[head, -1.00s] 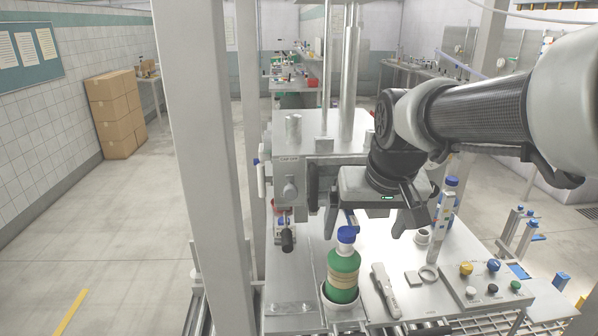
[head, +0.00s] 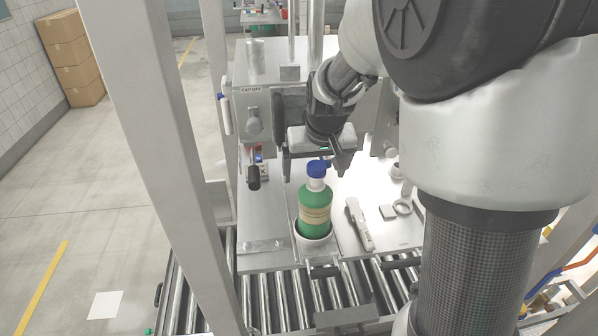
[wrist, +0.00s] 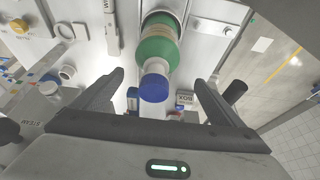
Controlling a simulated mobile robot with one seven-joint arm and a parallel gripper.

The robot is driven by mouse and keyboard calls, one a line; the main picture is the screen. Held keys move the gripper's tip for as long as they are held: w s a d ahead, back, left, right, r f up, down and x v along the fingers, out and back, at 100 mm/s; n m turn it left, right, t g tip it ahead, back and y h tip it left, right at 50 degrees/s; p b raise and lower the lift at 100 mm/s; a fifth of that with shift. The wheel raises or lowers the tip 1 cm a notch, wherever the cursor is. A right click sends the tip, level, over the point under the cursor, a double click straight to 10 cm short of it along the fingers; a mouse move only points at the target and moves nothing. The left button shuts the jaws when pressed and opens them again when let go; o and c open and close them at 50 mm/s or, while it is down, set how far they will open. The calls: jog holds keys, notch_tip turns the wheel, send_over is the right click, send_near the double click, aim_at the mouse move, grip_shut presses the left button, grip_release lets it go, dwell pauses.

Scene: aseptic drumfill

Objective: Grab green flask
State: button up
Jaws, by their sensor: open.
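The green flask (head: 315,208) has a white neck, a blue cap and a beige label. It stands upright in a round white holder (head: 313,243) on the steel worktop. In the wrist view the flask (wrist: 158,48) lies ahead between the jaws, with its blue cap (wrist: 154,88) nearest to me. My gripper (head: 314,168) is open and empty, just behind the flask in the head view. In the wrist view the two fingers (wrist: 160,90) stand wide apart on either side of the cap, with no contact visible.
A grey handheld tool (head: 358,222), a small block (head: 387,212) and a ring (head: 403,206) lie right of the flask. A black-knobbed lever (head: 253,178) stands to its left. A steel machine housing (head: 262,110) rises behind, and a roller conveyor (head: 290,295) runs in front.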

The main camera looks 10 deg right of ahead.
aim_at(316, 183)
jog(key=shift+s+d+b+x, duration=0.1)
jog(key=shift+d+x, duration=0.05)
jog(key=shift+x, duration=0.85)
jog(key=shift+s+d+b+x, duration=0.1)
jog(key=shift+x, duration=0.95)
jog(key=shift+s+d+b+x, duration=0.1)
jog(key=shift+d+x, duration=0.05)
jog(key=shift+x, duration=0.85)
jog(key=shift+f, duration=0.1)
jog(key=shift+c, duration=0.3)
jog(key=c, duration=2.1)
jog(key=shift+w, duration=0.15)
